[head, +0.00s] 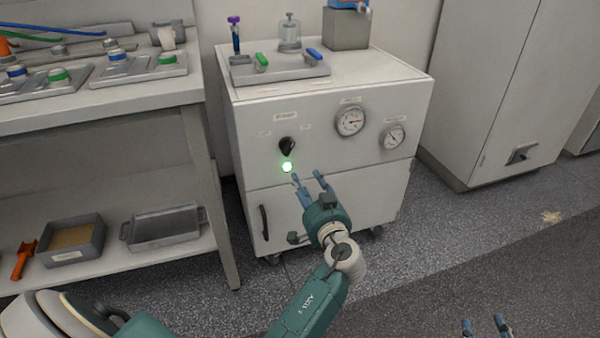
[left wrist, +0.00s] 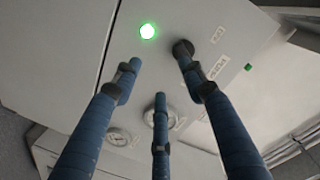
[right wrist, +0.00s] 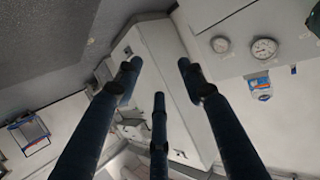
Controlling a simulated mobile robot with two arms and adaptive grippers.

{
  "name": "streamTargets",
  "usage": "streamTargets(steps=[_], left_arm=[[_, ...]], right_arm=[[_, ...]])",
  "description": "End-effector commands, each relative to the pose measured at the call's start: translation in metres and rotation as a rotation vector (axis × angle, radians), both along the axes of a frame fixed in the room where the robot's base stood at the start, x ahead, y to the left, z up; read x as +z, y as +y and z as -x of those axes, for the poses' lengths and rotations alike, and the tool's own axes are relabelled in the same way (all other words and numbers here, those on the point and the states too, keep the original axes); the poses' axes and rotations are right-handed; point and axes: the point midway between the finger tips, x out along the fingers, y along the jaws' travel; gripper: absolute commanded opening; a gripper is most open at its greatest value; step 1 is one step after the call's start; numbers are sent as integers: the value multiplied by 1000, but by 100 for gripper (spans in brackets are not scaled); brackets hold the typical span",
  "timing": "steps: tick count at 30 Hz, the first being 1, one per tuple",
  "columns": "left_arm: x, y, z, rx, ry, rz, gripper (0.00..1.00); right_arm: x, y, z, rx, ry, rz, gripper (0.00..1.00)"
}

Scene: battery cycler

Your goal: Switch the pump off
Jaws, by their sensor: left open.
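The pump cabinet (head: 330,200) is a white box on casters with a black rotary knob (head: 287,145) on its upper front panel. A round lamp (head: 287,167) below the knob glows green. My left gripper (head: 308,178) is open and empty, just in front of the panel, below and right of the knob and lamp.
Two gauges (head: 351,121) (head: 393,136) sit right of the knob. A plate with green and blue valve handles (head: 280,68) is on the cabinet top. A bench (head: 110,98) stands at left, a tall cabinet (head: 490,90) at right.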

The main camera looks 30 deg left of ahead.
Motion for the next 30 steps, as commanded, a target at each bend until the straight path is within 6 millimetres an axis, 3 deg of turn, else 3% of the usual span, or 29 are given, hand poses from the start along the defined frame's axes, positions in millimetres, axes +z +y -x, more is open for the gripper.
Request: streamTargets(steps=[3,6,21,30], left_arm=[[26,7,1,43,-78,-26,42],[35,12,-1,53,-96,-34,42],[34,76,-56,51,-91,-37,42],[33,90,-68,49,-90,-34,42]], right_arm=[[20,1,2,1,-54,-12,40],[28,1,2,3,-72,-17,40],[72,10,-11,15,-262,-64,40],[88,12,-13,19,-325,-81,40]])
